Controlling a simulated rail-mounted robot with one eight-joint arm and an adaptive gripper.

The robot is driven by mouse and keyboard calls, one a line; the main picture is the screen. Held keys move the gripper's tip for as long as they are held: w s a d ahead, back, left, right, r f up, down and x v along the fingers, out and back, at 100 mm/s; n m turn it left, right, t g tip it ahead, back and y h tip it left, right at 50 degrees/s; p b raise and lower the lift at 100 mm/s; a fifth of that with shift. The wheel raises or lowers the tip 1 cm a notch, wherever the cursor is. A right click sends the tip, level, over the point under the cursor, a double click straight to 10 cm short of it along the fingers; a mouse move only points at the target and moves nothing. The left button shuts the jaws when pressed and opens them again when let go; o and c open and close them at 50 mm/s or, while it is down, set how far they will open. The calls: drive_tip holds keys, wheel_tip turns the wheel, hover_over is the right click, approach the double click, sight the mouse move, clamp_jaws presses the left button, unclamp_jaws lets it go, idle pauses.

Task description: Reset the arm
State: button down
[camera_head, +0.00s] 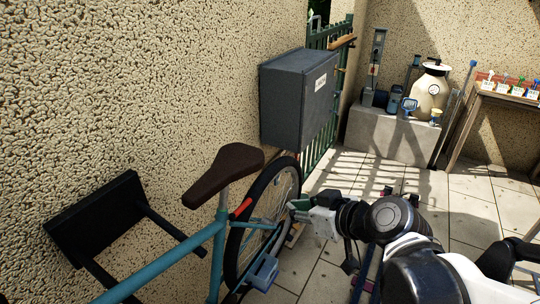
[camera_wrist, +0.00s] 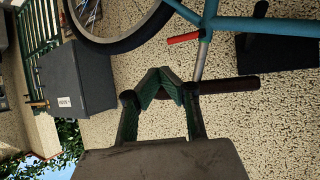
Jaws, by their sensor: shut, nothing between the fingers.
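My gripper (camera_head: 294,208) is in front of the bicycle's rear wheel, low and right of centre in the head view. In the wrist view my gripper (camera_wrist: 160,80) has its dark green fingers drawn together, with nothing between them. The dark grey wall box (camera_head: 298,98) with a white label hangs above and behind the gripper, apart from it. The box is also at the left of the wrist view (camera_wrist: 78,78). Its front looks closed.
A teal bicycle (camera_head: 205,245) with a brown saddle (camera_head: 226,174) stands along the stucco wall, close to my gripper. A green gate (camera_head: 325,110) is behind the box. A stone block (camera_head: 390,134) holds a sprayer (camera_head: 430,92). Paved floor between is fairly clear.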

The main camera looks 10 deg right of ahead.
drive_tip(key=s+d+r+m+g+h, duration=0.1)
drive_tip(key=s+d+m+g+h, duration=0.2)
drive_tip(key=s+d+m+h, duration=0.2)
drive_tip(key=s+d, duration=0.2)
drive_tip(key=shift+s+r+m+h, duration=0.3)
drive_tip(key=shift+r+m+h, duration=0.05)
drive_tip(key=shift+m+h, duration=0.05)
idle(1.0)
